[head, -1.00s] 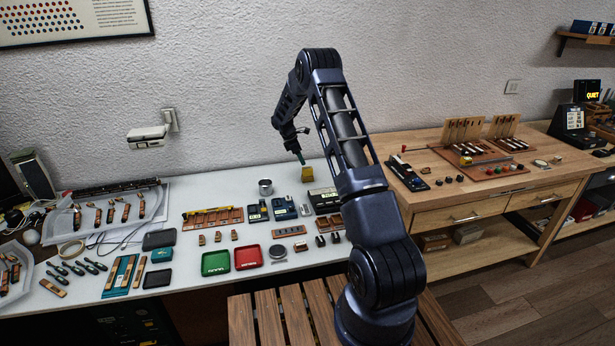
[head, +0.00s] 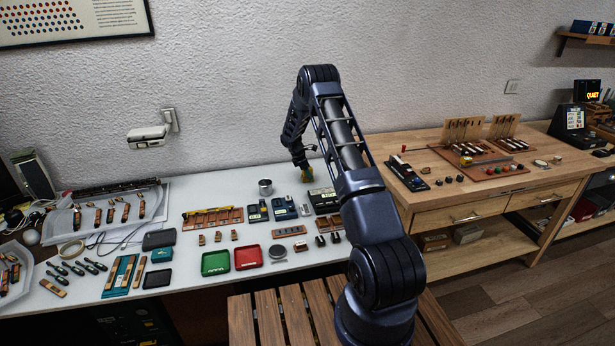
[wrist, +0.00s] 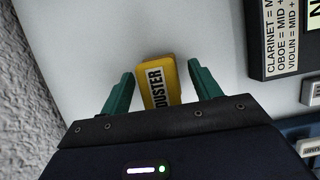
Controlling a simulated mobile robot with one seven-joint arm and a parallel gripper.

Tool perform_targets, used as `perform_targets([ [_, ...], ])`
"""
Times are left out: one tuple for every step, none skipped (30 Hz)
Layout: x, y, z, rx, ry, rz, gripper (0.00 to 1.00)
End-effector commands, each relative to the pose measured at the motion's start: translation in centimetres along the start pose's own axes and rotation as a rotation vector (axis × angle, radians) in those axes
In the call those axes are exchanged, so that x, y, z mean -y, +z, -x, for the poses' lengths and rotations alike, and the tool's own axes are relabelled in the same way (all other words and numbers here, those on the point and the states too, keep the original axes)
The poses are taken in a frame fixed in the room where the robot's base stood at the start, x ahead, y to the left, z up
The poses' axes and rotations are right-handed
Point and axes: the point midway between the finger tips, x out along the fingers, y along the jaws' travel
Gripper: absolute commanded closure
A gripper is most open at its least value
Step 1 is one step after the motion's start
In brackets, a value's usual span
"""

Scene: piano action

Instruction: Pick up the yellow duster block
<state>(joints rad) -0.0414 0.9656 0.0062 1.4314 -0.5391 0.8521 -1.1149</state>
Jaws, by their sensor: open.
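The yellow duster block (wrist: 172,68) lies on the white bench top between the two green fingers of my gripper (wrist: 157,88) in the wrist view. It carries a white label reading "DUSTER". The fingers are open, with a gap on each side of the block. My gripper's body hides the block's near end. In the head view the block (head: 309,176) shows as a small yellow patch at the back of the bench, with my gripper (head: 304,168) right over it and partly covering it.
The textured wall (wrist: 30,100) is close on the left.

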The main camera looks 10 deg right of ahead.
Motion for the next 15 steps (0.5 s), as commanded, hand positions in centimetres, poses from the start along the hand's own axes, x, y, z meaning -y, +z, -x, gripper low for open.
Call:
perform_targets([
  [-0.02,0.01,0.05,0.0,0.001,0.0,0.37],
  [-0.02,0.02,0.05,0.0,0.0,0.0,0.37],
  [-0.02,0.02,0.06,0.0,0.0,0.0,0.37],
  [-0.01,0.02,0.06,0.0,0.0,0.0,0.41],
  [-0.01,0.02,0.06,0.0,0.0,0.0,0.47],
  [-0.01,0.02,0.06,0.0,0.0,0.0,0.55],
  [-0.01,0.02,0.06,0.0,0.0,0.0,0.61],
  [-0.01,0.01,0.07,0.0,0.0,0.0,0.67],
  [-0.01,0.01,0.07,0.0,0.0,0.0,0.75],
  [-0.01,0.02,0.07,0.0,0.0,0.0,0.8],
  [-0.01,0.02,0.07,0.0,0.0,0.0,0.86],
  [-0.02,0.02,0.08,0.0,0.0,-0.001,0.88],
  [-0.02,0.02,0.09,0.0,0.001,-0.001,0.88],
  [-0.02,0.02,0.09,0.0,0.001,0.0,0.88],
  [-0.02,0.02,0.09,0.0,0.001,0.0,0.88],
])
